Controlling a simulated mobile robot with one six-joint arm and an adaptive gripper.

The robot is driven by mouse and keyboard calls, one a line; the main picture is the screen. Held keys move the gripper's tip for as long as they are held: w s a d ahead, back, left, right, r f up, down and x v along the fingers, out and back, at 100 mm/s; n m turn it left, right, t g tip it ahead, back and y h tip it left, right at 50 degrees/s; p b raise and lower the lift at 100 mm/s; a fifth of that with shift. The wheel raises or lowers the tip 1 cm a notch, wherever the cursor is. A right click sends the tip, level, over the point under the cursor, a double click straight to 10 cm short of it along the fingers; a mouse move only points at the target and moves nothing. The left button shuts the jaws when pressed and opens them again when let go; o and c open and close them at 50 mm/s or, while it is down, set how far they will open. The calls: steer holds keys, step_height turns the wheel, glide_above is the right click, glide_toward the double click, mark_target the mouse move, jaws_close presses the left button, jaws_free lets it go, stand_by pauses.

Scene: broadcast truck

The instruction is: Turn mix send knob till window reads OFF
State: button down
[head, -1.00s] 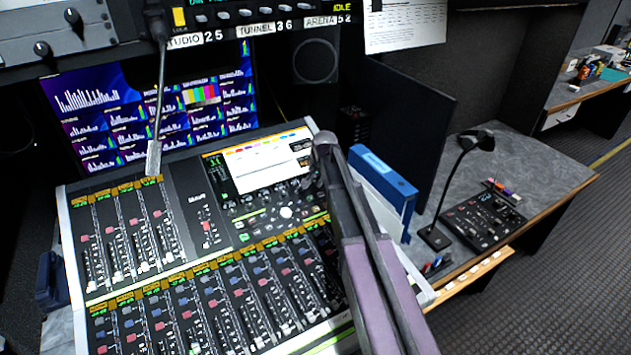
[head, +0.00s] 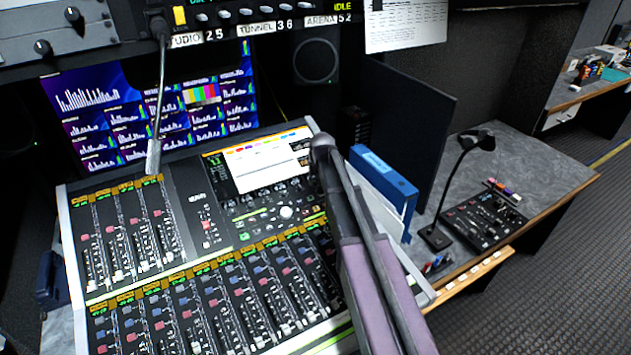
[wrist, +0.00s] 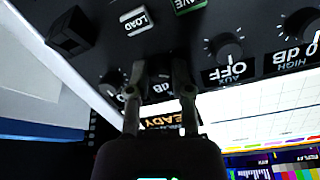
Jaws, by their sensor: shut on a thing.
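In the wrist view, my gripper (wrist: 160,72) is shut on a small dark knob (wrist: 159,68) on the console panel, one finger on each side. The fingers hide most of the knob and its name, so I cannot read whether it says mix send. The small window (wrist: 163,88) by this knob is partly covered; only "dB" shows at its end. In the head view, my arm reaches over the right side of the mixing console (head: 185,225), and its fingertips cannot be made out.
In the wrist view, a neighbouring AUX knob (wrist: 228,47) has a window reading OFF. LOAD (wrist: 136,20) and SAVE (wrist: 188,5) buttons lie close by. In the head view, a blue binder (head: 385,178) stands just right of my arm, and a gooseneck microphone (head: 455,180) stands farther right.

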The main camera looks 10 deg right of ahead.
steer(key=shift+s, duration=0.2)
steer(key=c, duration=0.5)
jaws_free()
steer(key=shift+w, duration=0.1)
steer(key=shift+w+m, duration=0.1)
steer(key=shift+m, duration=0.2)
